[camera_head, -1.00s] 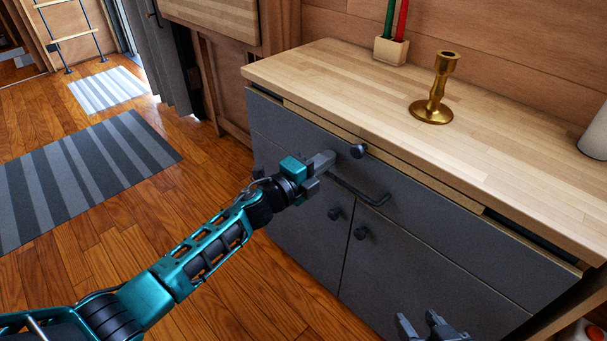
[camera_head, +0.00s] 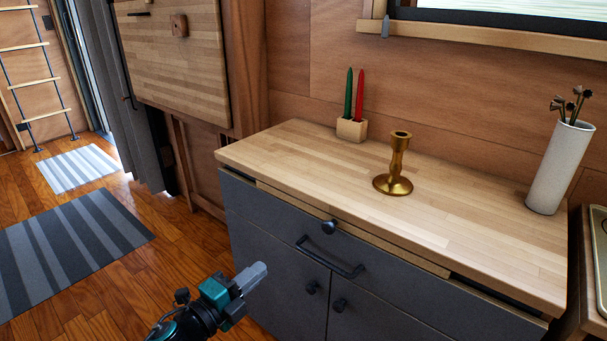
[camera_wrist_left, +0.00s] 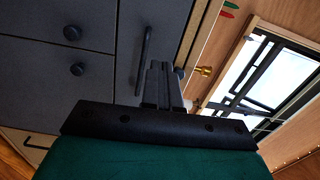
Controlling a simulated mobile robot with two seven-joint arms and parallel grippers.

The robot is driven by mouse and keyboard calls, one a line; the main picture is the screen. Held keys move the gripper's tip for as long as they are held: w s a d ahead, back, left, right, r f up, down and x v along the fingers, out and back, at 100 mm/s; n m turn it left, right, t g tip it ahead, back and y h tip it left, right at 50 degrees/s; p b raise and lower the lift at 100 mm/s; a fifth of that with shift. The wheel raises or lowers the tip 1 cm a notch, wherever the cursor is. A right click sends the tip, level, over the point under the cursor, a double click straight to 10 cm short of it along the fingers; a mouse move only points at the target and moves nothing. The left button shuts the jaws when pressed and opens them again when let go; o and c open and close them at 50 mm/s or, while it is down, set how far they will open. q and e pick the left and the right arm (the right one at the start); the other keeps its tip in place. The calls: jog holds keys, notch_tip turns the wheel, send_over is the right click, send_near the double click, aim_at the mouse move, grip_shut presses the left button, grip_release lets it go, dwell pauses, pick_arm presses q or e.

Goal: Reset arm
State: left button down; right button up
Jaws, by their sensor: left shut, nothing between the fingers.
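My left gripper (camera_head: 256,275) is at the bottom of the head view, in front of the grey cabinet (camera_head: 270,252) and left of its drawer handle (camera_head: 330,257). Its fingers are together with nothing between them. In the left wrist view the shut fingers (camera_wrist_left: 158,70) point toward the drawer front, next to the dark bar handle (camera_wrist_left: 144,58); contact cannot be told there. In the head view the gripper appears apart from the handle. My right gripper is not in view.
A brass candlestick (camera_head: 394,170), a wooden block with a green and a red candle (camera_head: 352,130), and a white vase (camera_head: 560,168) stand on the wooden countertop (camera_head: 290,160). Striped rugs (camera_head: 70,245) lie on the floor at left. Open floor lies left of the cabinet.

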pick_arm(q)
jog(key=s+f+n+g+y, duration=0.2)
jog(key=s+f+n+y, duration=0.15)
jog(key=s+n, duration=0.6)
jog(key=s+f+n+g+y, duration=0.25)
jog(key=s+f+n, duration=0.25)
jog(key=s+n, duration=0.5)
jog(key=a+r+n+y+p, duration=0.1)
jog(key=a+r+n+p, duration=0.1)
jog(key=r+p, duration=1)
jog(key=s+a+p, duration=0.1)
jog(key=p, duration=0.3)
jog(key=shift+a+y, duration=0.35)
jog(key=shift+y, duration=0.05)
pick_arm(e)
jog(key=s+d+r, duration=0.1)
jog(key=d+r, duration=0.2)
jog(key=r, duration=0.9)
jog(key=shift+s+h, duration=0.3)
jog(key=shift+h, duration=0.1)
